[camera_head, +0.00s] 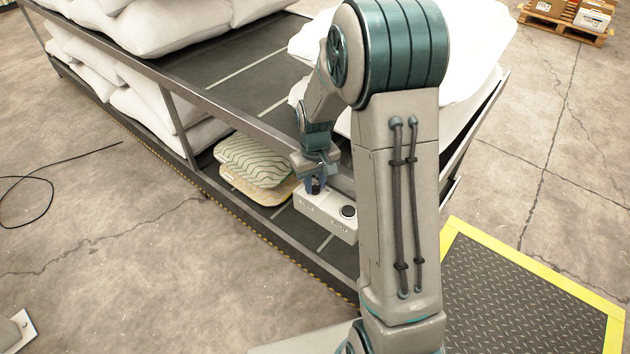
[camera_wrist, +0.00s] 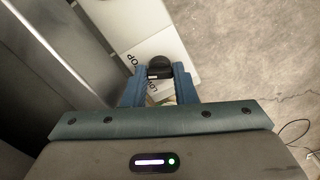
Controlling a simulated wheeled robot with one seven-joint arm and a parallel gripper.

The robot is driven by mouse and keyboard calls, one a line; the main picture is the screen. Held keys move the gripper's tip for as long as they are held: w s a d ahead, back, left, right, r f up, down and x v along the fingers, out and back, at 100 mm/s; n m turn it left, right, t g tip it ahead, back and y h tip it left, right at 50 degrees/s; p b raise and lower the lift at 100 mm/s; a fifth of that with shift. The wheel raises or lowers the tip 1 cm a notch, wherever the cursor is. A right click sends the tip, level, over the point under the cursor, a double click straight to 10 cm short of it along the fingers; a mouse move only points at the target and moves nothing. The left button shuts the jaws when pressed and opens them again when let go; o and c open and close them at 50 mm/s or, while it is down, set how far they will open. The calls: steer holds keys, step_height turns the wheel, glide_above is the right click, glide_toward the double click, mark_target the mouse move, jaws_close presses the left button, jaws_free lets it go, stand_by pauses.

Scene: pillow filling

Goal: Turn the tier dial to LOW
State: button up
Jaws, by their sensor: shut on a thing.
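A white control box (camera_head: 326,219) sits on the lower level of the rack, under my arm. Its white top also shows in the wrist view (camera_wrist: 128,28), with the printed letters "TOP" and "LOW". My gripper (camera_head: 315,186) points down at the left part of the box. In the wrist view my gripper's blue fingers (camera_wrist: 159,76) are shut on a black round dial (camera_wrist: 156,62), one finger on each side. The "LOW" print lies just beside the dial, between the fingers. Which way the dial points is not clear.
A second black knob (camera_head: 348,211) stands on the box's right part. A striped pillow (camera_head: 254,162) lies left of the box on the lower level. The rack's metal rail (camera_head: 232,118) runs close above my gripper.

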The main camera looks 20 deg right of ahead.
mark_target(315, 186)
steer(key=n+p, duration=0.1)
steer(key=n, duration=0.5)
steer(key=shift+r+p, duration=0.15)
steer(key=shift+p, duration=0.15)
steer(key=n+p, duration=0.2)
steer(key=n, duration=0.2)
steer(key=shift+n, duration=0.3)
steer(key=shift+n+p, duration=0.45)
steer(key=shift+n, duration=0.55)
steer(key=o, duration=0.7)
step_height(315, 186, up, 14)
steer(key=p, duration=0.1)
steer(key=shift+p, duration=0.35)
steer(key=shift+f, duration=0.2)
